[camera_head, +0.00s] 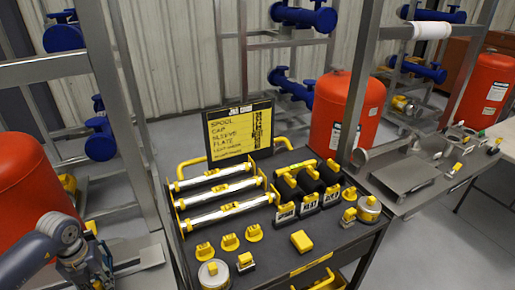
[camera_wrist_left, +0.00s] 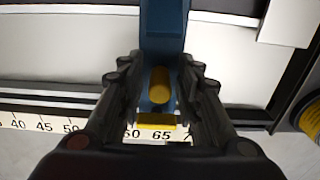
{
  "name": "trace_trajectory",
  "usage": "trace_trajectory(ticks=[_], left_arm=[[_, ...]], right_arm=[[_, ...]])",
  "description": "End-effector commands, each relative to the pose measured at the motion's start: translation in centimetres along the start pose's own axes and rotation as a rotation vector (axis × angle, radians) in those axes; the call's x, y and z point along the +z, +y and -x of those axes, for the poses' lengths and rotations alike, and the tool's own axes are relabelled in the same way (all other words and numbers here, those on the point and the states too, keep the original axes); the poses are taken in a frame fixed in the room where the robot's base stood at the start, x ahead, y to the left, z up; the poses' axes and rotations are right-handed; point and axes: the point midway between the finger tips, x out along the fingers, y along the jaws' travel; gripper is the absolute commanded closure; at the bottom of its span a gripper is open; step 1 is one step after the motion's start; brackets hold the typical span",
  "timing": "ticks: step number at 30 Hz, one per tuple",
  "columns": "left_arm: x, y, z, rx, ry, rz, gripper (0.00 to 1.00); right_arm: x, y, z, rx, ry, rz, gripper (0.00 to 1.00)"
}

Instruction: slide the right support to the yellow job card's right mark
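My left gripper (camera_wrist_left: 160,82) has its fingers drawn in on both sides of a blue support (camera_wrist_left: 166,28) with a rounded yellow knob. The fingers appear to touch its sides, though the contact is partly hidden. A yellow pointer on the support sits over a white scale (camera_wrist_left: 45,124), near the 65. In the head view a yellow job card (camera_head: 228,135) stands on a dark board behind the cart top; its small lines are too blurred to read. My left arm comes in at the lower left there; the support and scale cannot be made out. My right gripper is not in view.
The dark cart (camera_head: 335,245) carries silver bars (camera_head: 222,190) in yellow holders, black cylinders and several yellow-topped parts. Red tanks (camera_head: 345,112) and steel uprights stand around it. In the wrist view a round yellow-and-grey part (camera_wrist_left: 312,120) is close at the right edge.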

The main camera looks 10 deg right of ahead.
Motion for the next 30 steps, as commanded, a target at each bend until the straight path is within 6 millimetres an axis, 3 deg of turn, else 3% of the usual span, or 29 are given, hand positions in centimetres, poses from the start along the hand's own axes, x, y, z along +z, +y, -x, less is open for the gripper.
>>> trace_trajectory(ticks=[1,3,14,30], left_arm=[[0.0,0.0,0.0,0.0,0.0,0.0,0.85],[0.0,0.0,0.0,0.0,0.0,0.0,1.0],[0.0,0.4,0.0,0.001,0.0,0.001,1.0],[0.0,3.3,-0.1,0.006,0.0,0.004,1.0]], right_arm=[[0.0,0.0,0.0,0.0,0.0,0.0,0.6],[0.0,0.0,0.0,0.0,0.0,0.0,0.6],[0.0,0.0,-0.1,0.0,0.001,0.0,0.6],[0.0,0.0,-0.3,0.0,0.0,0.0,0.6]])
